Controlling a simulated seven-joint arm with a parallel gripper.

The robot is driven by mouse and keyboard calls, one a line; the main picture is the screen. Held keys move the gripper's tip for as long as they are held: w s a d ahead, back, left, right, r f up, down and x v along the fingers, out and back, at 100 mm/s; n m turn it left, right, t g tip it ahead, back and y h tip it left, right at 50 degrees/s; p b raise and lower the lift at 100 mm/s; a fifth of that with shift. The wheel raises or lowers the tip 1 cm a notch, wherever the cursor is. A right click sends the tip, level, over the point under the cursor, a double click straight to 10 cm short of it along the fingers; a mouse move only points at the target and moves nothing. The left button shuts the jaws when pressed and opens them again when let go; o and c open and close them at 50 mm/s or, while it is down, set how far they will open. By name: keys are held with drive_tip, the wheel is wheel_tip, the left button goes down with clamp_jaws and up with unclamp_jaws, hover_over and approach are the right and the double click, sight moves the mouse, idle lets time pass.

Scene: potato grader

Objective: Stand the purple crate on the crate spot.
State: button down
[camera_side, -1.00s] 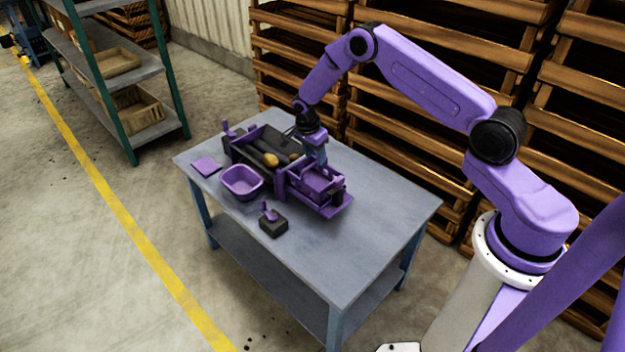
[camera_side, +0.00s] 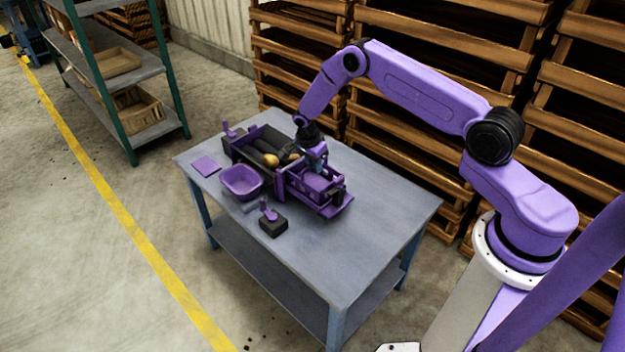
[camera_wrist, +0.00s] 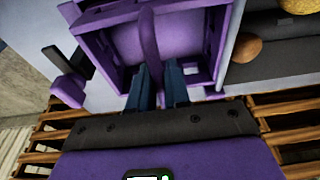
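The purple crate (camera_side: 318,183) appears to be the open box with an arched handle at the near right end of the purple grader. In the wrist view the crate (camera_wrist: 190,38) fills the upper middle, its handle running down between my fingers. My gripper (camera_side: 319,166) is over the crate. In the wrist view the blue fingers of my gripper (camera_wrist: 160,72) lie either side of the handle and look open, with little gap. A flat purple square (camera_side: 206,166) lies at the table's left corner; it may be the crate spot, but I cannot tell.
A purple tub (camera_side: 241,182) stands in front of the grader. A dark block with a purple lever (camera_side: 272,224) stands near the front edge. Potatoes (camera_side: 271,160) lie in the dark grader trough behind. The table's right part (camera_side: 385,215) is clear.

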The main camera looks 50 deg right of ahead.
drive_tip(key=shift+r, duration=0.1)
idle(0.3)
drive_tip(key=shift+d+v, duration=0.25)
drive_tip(key=shift+v, duration=0.85)
drive_tip(key=shift+d+v, duration=0.25)
drive_tip(key=shift+v, duration=0.85)
drive_tip(key=shift+d+v, duration=0.25)
drive_tip(key=shift+v, duration=0.85)
drive_tip(key=shift+r, duration=0.35)
drive_tip(key=shift+r, duration=0.25)
drive_tip(key=d+v, duration=0.1)
drive_tip(key=v, duration=0.3)
drive_tip(key=w+d, duration=0.1)
drive_tip(key=d, duration=1.7)
drive_tip(key=a+x, duration=0.3)
drive_tip(key=x, duration=1)
drive_tip(key=shift+a+f, duration=0.4)
drive_tip(key=shift+f, duration=0.35)
drive_tip(key=shift+a+x, duration=0.15)
drive_tip(key=shift+x, duration=0.55)
drive_tip(key=shift+a+x, duration=0.15)
drive_tip(key=shift+x, duration=0.55)
